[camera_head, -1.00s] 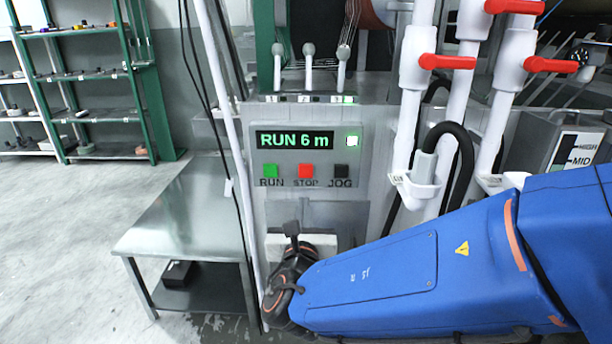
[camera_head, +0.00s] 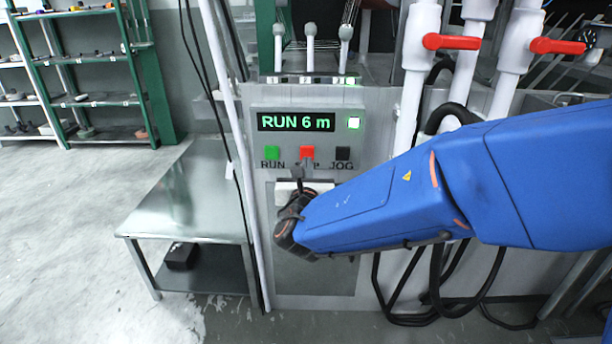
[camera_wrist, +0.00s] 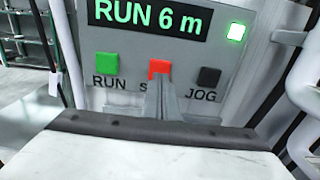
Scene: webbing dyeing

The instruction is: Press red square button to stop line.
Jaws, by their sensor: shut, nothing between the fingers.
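The red square button (camera_head: 307,152) sits in the middle of the grey control panel (camera_head: 376,142), between the green RUN button (camera_head: 272,153) and the black JOG button (camera_head: 343,153). The display (camera_head: 296,122) reads "RUN 6 m" and a small square lamp (camera_head: 354,122) glows green. In the wrist view, my gripper (camera_wrist: 160,80) is shut and empty, its tips in front of the lower part of the red button (camera_wrist: 158,67). The fingers cover part of the STOP label. I cannot tell whether the tips touch the button.
A steel table (camera_head: 185,200) stands to the left of the panel. White pipes with red valve handles (camera_head: 452,42) rise on the right, with black hoses (camera_head: 440,300) below. Three levers (camera_head: 310,42) stand above the panel. Open floor lies at the far left.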

